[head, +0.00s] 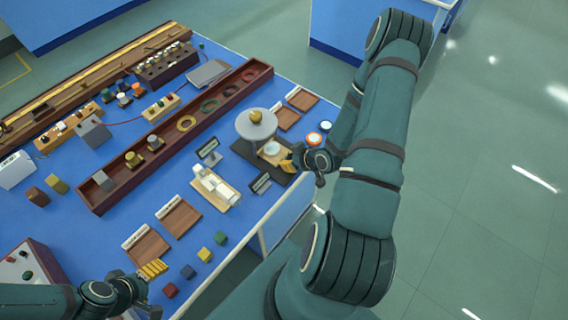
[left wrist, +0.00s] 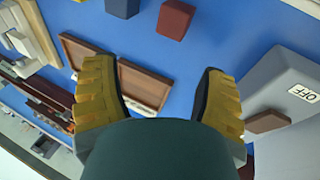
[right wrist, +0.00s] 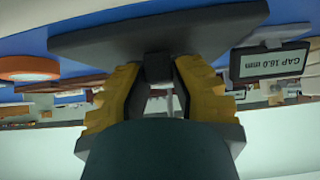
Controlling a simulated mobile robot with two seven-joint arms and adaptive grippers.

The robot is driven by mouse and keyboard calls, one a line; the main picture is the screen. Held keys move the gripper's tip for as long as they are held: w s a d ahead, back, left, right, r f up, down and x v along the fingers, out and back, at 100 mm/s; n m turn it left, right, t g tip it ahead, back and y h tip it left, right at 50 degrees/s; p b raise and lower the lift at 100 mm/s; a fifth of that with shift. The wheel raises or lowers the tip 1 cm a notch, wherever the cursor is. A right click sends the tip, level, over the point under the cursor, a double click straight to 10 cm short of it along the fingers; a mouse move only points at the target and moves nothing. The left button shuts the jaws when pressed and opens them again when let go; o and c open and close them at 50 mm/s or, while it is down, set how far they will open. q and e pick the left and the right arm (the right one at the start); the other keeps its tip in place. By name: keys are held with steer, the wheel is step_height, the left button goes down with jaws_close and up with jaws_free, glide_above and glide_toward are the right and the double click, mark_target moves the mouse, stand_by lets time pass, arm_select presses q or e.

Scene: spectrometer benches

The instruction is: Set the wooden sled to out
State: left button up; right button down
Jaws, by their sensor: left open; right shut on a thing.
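The wooden sled (head: 267,158) sits on a dark base plate (head: 243,150) at the right side of the blue bench. It carries a pale round piece (head: 272,148) and is beside a grey round platform (head: 250,121) holding a brass-coloured piece. My right gripper (head: 289,165) is at the sled's right end. In the right wrist view its yellow fingers are shut on a small dark block (right wrist: 158,67), apparently the sled's handle; the sled's wood is not clear there. My left gripper (head: 153,269) is open and empty near the front edge; it also shows in the left wrist view (left wrist: 160,95).
A "CAP 16.0 mm" sign (right wrist: 270,62) stands close to my right gripper. An orange-rimmed disc (head: 313,139) lies beyond it. A white-topped fixture (head: 215,187), wooden trays (head: 180,218) and coloured cubes (head: 204,254) occupy the front. A long dark rack (head: 237,91) crosses behind.

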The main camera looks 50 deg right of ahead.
mark_target(300, 173)
arm_select(q)
steer(key=shift+s+a+f, duration=0.2)
steer(key=shift+s+a, duration=0.25)
steer(key=shift+a, duration=0.05)
arm_select(e)
steer(key=s, duration=0.4)
steer(key=shift+s+a+f, duration=0.1)
steer(key=shift+s, duration=0.05)
arm_select(q)
steer(key=shift+w+d, duration=0.2)
arm_select(e)
steer(key=shift+d+f, duration=0.1)
steer(key=shift+d, duration=0.1)
arm_select(q)
steer(key=shift+a, duration=0.1)
arm_select(e)
steer(key=c, duration=0.8)
jaws_free()
steer(key=shift+d+r, duration=0.1)
steer(key=shift+r, duration=0.2)
steer(key=v, duration=1.1)
steer(key=shift+s+r, duration=0.2)
steer(key=shift+s, duration=0.1)
